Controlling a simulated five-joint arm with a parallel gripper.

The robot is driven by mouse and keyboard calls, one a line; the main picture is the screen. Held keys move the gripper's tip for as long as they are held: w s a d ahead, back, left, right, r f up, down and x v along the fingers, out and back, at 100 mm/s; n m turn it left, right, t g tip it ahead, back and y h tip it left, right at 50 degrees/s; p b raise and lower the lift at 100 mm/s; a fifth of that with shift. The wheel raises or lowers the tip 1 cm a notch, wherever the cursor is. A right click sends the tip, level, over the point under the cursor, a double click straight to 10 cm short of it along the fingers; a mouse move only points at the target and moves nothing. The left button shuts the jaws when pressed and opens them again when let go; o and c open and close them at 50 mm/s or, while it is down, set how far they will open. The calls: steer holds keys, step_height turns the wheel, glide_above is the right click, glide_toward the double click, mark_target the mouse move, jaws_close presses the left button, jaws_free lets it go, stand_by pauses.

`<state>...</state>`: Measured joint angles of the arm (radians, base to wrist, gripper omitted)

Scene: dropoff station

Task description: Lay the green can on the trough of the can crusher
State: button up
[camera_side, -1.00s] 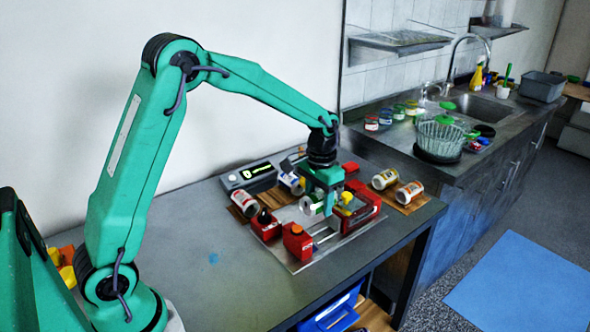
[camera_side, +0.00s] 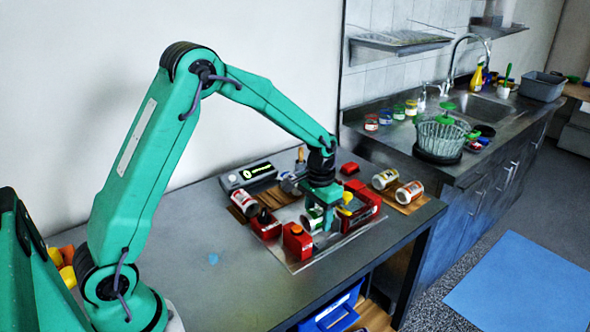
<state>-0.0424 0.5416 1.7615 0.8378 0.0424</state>
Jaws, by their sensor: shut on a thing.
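The green can (camera_side: 311,219), white with a green band, lies on its side between the jaws of my gripper (camera_side: 324,213). My gripper is shut on it, pointing down, and hides part of it. The can crusher has red blocks (camera_side: 297,241) at its near left and a longer red block (camera_side: 363,211) at its right, on a metal plate (camera_side: 290,264). The can is low between these blocks, over the trough area. The trough is mostly hidden by my gripper and the can, so I cannot tell whether the can touches it.
A red-and-white can (camera_side: 244,203) lies on a wooden pad at left. Two cans, yellow (camera_side: 384,179) and orange (camera_side: 410,192), lie on another pad at right. A box with a lit display (camera_side: 249,175) stands behind.

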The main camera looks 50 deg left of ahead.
mark_target(318, 227)
steer(key=shift+f, duration=2.05)
steer(key=o, duration=0.8)
steer(key=shift+r, duration=3.5)
